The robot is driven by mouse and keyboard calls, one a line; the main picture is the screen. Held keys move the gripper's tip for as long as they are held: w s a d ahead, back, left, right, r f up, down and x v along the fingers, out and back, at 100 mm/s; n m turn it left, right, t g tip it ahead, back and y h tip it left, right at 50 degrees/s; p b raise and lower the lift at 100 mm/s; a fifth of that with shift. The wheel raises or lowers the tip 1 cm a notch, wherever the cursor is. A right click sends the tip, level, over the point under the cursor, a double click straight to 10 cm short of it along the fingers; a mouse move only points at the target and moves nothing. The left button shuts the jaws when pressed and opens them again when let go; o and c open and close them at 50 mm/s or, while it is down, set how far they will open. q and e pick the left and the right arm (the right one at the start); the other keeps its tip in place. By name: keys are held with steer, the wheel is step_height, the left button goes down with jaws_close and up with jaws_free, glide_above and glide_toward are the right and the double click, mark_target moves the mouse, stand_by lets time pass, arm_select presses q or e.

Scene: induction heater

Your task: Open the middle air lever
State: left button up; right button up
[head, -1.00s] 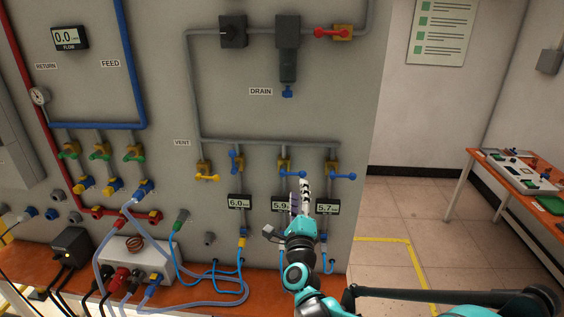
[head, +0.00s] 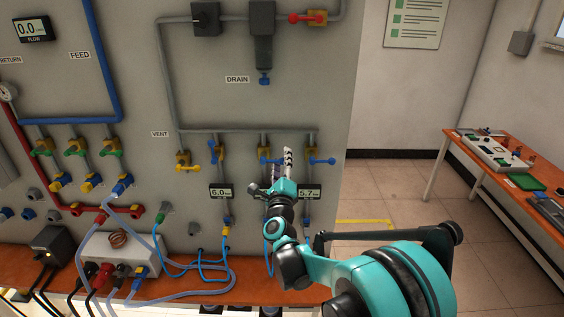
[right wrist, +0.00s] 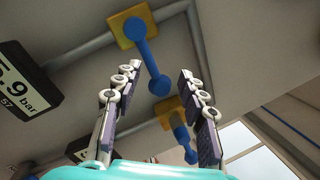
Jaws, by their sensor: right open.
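The middle air lever (head: 264,155) is a blue handle on a yellow valve body, mostly hidden behind my right gripper in the head view. In the right wrist view the middle lever (right wrist: 148,55) shows clearly, its round end between my open fingers with gaps on both sides. In the head view my right gripper (head: 281,164) is in front of the panel at this lever; in the right wrist view the right gripper (right wrist: 158,92) is open and empty. The left air lever (head: 212,153) stands vertical. The right air lever (head: 321,160) lies horizontal. My left gripper is out of view.
A yellow vent lever (head: 184,161) is left of the blue ones. The 6.0 gauge (head: 221,191) and 5.7 gauge (head: 310,191) sit below. Clear and blue hoses hang over an orange bench (head: 190,296). A side table (head: 487,168) stands at the right, with open floor between.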

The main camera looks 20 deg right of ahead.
jaws_close()
